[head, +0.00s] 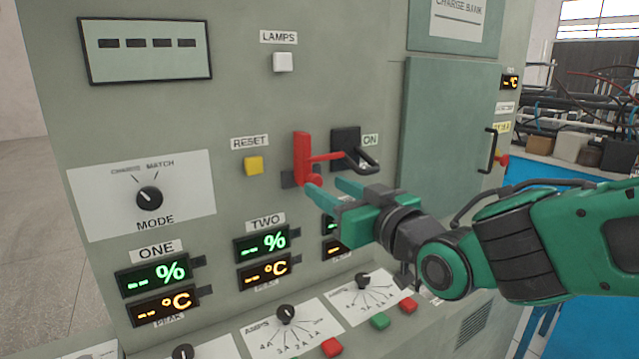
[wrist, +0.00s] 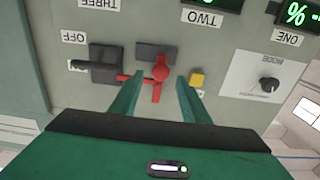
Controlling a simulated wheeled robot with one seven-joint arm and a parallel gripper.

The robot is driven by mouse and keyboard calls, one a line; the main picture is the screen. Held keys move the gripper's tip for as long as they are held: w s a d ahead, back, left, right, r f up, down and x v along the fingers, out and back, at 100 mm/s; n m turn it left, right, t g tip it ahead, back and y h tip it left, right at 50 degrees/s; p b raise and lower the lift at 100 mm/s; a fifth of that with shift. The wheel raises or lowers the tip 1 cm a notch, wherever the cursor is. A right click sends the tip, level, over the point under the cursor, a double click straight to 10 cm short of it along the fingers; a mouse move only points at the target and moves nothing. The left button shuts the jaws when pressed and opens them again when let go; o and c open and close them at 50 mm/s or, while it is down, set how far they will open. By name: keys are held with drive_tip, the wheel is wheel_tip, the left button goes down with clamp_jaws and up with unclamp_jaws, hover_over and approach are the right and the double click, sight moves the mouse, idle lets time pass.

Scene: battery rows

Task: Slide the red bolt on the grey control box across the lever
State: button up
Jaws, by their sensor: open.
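The red bolt (head: 302,158) is on the front of the grey control box (head: 240,90). It has an upright red plate, a round knob at its lower end and a thin red arm reaching right. The black lever (head: 362,160) stands out beside the ON label; the red arm's tip overlaps it in view, but I cannot tell if they touch. The wrist view shows the bolt (wrist: 160,73) upside down, with the lever (wrist: 95,70) to its left. My gripper (head: 324,186) is open and empty just below the bolt. Its fingers (wrist: 160,80) flank the knob in the wrist view; contact is unclear.
A yellow reset button (head: 253,166) sits left of the bolt. A closed cabinet door (head: 450,150) with a black handle is to the right. Displays and amps dials (head: 286,313) lie below. My arm covers the lower right.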

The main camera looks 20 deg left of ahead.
sight(317, 182)
drive_tip(key=x, duration=0.5)
drive_tip(key=shift+w+a, duration=0.25)
clamp_jaws()
